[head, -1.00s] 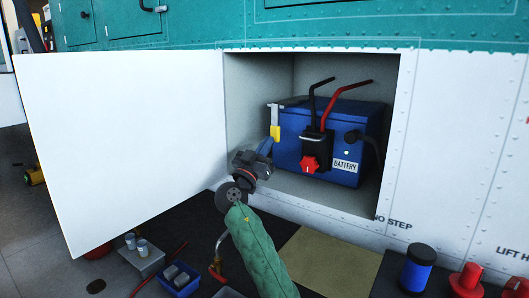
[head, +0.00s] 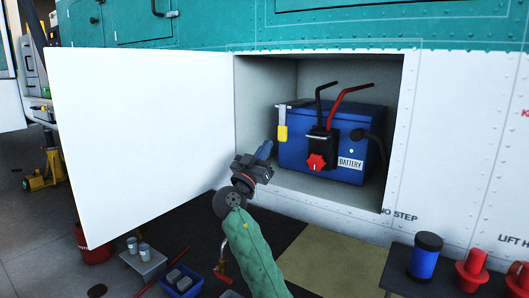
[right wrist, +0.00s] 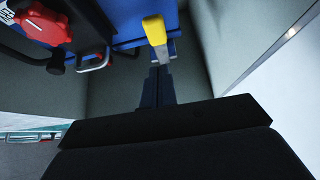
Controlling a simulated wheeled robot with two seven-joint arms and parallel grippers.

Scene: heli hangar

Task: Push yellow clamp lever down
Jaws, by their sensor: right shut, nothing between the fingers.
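The yellow clamp lever (head: 282,133) hangs upright at the left front corner of the blue battery (head: 312,152), in the open bay. In the right wrist view the yellow lever (right wrist: 155,30) is at the top, just beyond the fingertips. My right gripper (head: 265,150) is shut and empty, at the bay's left opening, left of and slightly below the lever. In the right wrist view its dark blue fingers (right wrist: 158,85) point toward the lever. I see no clear contact. My left gripper is not in view.
A red knob (head: 316,162) and black and red cables (head: 348,98) are on the battery front. The white bay door (head: 150,140) stands open at left. A dark table (head: 398,277) with a blue canister (head: 425,257) and red parts is at lower right.

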